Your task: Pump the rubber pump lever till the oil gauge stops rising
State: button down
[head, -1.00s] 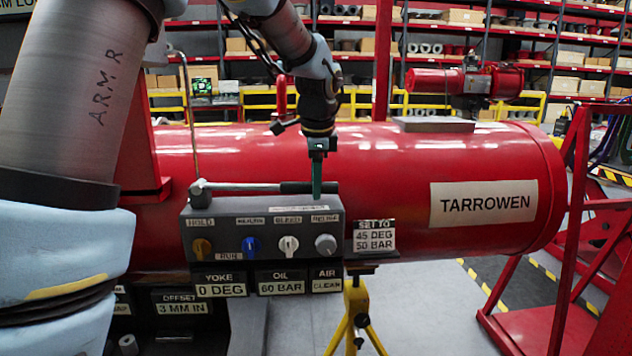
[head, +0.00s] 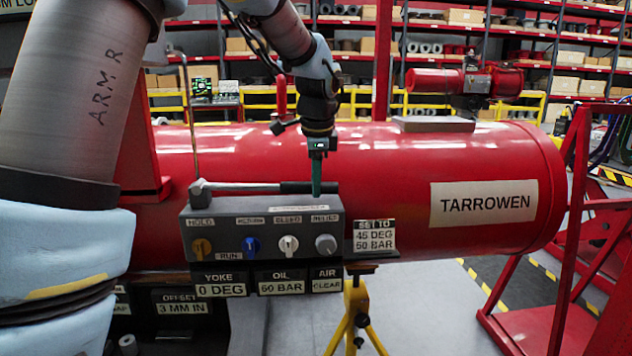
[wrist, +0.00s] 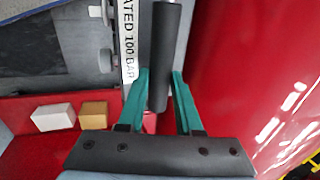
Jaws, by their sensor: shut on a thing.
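The pump lever (head: 245,187) is a grey rod with a black rubber grip, lying nearly level along the top of the grey control box (head: 262,228). My gripper (head: 317,188) points down at the grip's right end. In the wrist view its green fingers (wrist: 159,100) stand on either side of the black rubber grip (wrist: 165,50), shut on it. The oil gauge plate (head: 282,287) reads 60 BAR. The yoke plate (head: 221,290) reads 0 DEG, and the air plate (head: 326,286) reads CLEAR.
The box front carries an orange knob (head: 202,247), a blue knob (head: 251,245), a white knob (head: 289,244) and a grey knob (head: 325,244). A sign (head: 375,236) reads 45 DEG, 50 BAR. The red TARROWEN cylinder (head: 400,160) lies close behind. A yellow stand (head: 355,310) is below.

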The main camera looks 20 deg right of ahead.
dwell(0.5)
jog(key=w+a+r+g+h+p, duration=0.1)
jog(key=a+r+h, duration=0.2)
jog(key=r, duration=0.9)
jog(key=shift+n+h, duration=0.3)
jog(key=shift+h, duration=0.7)
jog(key=c, duration=0.6)
grip_release()
jog(key=shift+f, duration=0.1)
jog(key=shift+a, duration=0.1)
jog(key=b+v, duration=0.2)
jog(key=v, duration=0.8)
jog(key=shift+w+a+r, duration=0.1)
jog(key=shift+a+r, duration=0.1)
jog(key=shift+r, duration=0.2)
